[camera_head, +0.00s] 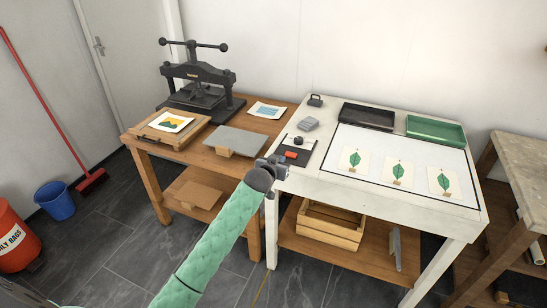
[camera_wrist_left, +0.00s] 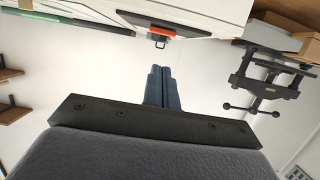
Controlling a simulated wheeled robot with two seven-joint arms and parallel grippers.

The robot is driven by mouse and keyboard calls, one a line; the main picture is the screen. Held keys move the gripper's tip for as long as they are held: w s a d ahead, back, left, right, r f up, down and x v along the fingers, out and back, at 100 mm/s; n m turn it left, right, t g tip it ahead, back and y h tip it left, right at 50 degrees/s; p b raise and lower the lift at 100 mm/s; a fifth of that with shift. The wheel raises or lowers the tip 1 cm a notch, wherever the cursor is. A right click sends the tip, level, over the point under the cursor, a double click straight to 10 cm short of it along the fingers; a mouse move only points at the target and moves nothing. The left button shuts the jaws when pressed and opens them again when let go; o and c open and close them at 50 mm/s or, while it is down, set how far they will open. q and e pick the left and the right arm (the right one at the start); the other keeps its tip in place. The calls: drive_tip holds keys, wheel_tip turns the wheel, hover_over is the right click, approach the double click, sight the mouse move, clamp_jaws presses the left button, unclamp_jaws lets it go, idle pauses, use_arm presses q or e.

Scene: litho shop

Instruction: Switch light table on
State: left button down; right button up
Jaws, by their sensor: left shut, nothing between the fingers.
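The light table (camera_head: 452,161) is a white table with a pale, dark-edged panel at right in the head view. Three green leaf prints (camera_head: 397,171) lie on the panel. I cannot tell whether the panel is lit. I cannot make out a switch for certain. My right gripper is not in view.
A black tray (camera_head: 367,116) and a green tray (camera_head: 436,130) stand at the table's back. A wooden crate (camera_head: 330,226) is on the shelf below. Left is a wooden bench (camera_head: 193,157) with a dark press (camera_head: 197,82). A stone-topped table (camera_head: 524,158) stands at far right.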

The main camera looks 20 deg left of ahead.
use_arm(q)
drive_tip(key=r, duration=0.1)
drive_tip(key=a+r, duration=0.1)
drive_tip(key=shift+w+r+t, duration=0.1)
drive_tip(key=shift+r+t, duration=0.2)
drive_tip(key=shift+r, duration=0.1)
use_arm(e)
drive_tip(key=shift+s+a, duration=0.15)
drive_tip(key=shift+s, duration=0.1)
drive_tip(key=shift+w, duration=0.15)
use_arm(q)
drive_tip(key=p, duration=0.4)
hover_over(286, 152)
drive_tip(key=s+d, duration=0.1)
drive_tip(key=s, duration=0.2)
wheel_tip(286, 152, down, 2)
wheel_tip(286, 152, down, 3)
drive_tip(key=shift+w+r+p, duration=0.1)
drive_tip(key=shift+w+p, duration=0.05)
drive_tip(key=shift+p, duration=0.35)
drive_tip(key=shift+f, duration=0.85)
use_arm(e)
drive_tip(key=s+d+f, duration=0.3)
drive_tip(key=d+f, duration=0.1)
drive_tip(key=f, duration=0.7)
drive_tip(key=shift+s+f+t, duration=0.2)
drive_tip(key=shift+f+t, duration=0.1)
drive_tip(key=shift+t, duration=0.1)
